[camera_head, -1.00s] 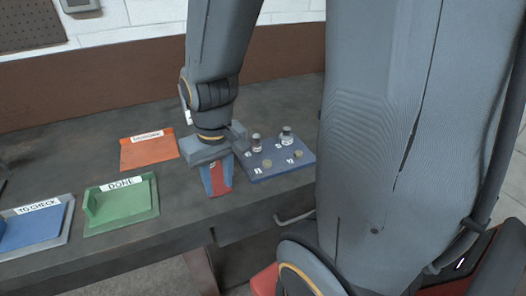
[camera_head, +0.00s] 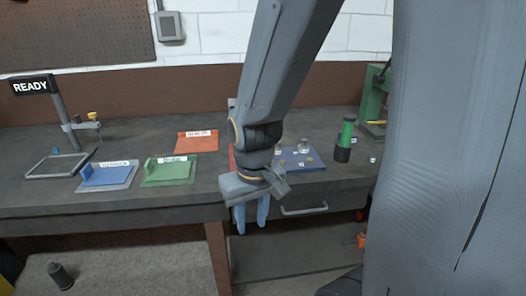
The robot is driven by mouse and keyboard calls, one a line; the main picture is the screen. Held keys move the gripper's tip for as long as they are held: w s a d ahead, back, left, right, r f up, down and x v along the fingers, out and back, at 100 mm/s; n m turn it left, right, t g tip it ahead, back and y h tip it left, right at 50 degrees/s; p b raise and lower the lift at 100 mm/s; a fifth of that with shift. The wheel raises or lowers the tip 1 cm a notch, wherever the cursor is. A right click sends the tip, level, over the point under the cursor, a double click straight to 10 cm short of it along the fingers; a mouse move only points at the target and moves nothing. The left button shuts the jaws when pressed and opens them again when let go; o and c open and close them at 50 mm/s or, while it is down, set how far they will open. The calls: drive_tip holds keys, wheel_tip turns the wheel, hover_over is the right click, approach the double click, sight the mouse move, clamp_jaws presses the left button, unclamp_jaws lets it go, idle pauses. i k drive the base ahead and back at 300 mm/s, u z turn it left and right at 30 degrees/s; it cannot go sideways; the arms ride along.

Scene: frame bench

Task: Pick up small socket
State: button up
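The blue socket board (camera_head: 312,163) lies on the bench, partly behind my arm. A small silvery socket (camera_head: 303,146) stands on it, and the rest of the board's load is small or partly hidden. I cannot tell by size which piece is the small socket. My gripper (camera_head: 252,217) points down in front of the bench's front edge, to the left of and nearer than the board. Its two blue fingers are apart with nothing visible between them.
Orange (camera_head: 197,143), green (camera_head: 170,172) and blue (camera_head: 108,177) trays lie to the left. A green-and-black cylinder (camera_head: 344,140) stands right of the board. A drawer handle (camera_head: 304,210) sticks out below the bench front. A dark object (camera_head: 60,275) stands on the floor.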

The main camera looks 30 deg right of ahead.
sight(278, 150)
drive_tip(key=u, duration=0.4)
drive_tip(key=i, duration=0.9)
drive_tip(key=z, duration=1.05)
